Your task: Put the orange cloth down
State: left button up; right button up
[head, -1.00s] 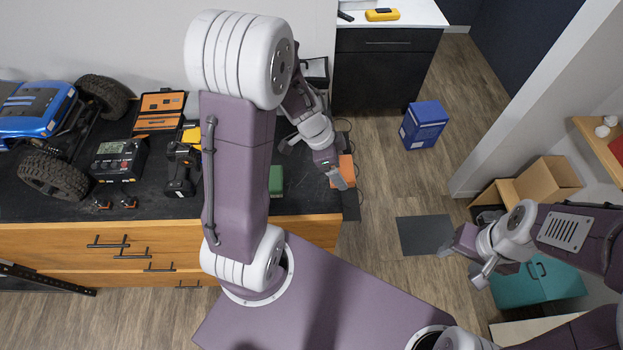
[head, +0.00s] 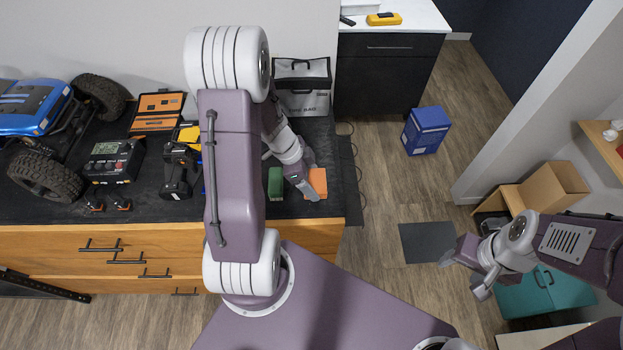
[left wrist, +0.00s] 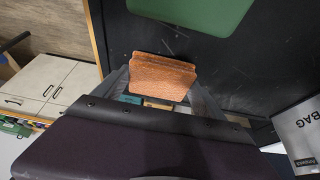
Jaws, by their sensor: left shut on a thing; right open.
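The orange cloth (head: 317,183) is at the right end of the black worktop (head: 230,205), beside a green block. My left gripper (head: 309,189) is shut on the cloth. In the left wrist view the folded cloth (left wrist: 162,77) sits between the fingers, over or on the dark surface; I cannot tell whether it touches it. My right gripper (head: 464,265) is open and empty, out over the floor at the right.
The green block (head: 275,183) lies just left of the cloth. A grey bag (head: 303,88) stands behind. A charger (head: 115,160), a drill (head: 180,170) and a blue crawler (head: 35,107) stand further left. The worktop's right edge is close to the cloth.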

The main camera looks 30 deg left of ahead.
pick_arm(q)
jog(key=shift+f, duration=0.1)
jog(key=o, duration=1.1)
jog(key=p+v, duration=0.4)
jog(key=v, duration=0.8)
jog(key=w+d+r+n+t+y, duration=0.1)
jog(key=w+r+n+t+y, duration=0.35)
jog(key=w, duration=0.55)
jog(key=s+d+f+n+g, duration=0.1)
jog(key=s+d+n, duration=0.1)
jog(key=s, duration=0.3)
jog(key=s+d+f+n+g, duration=0.2)
jog(key=s+d+n, duration=0.1)
jog(key=s+d, duration=0.1)
jog(key=s+d+f+n+g+h, duration=0.1)
jog(key=s+d+f+n+g, duration=0.1)
jog(key=s, duration=0.4)
jog(key=shift+s+d+f+n+g, duration=0.1)
jog(key=shift+s+d+n+g, duration=0.15)
jog(key=shift+s+d, duration=0.15)
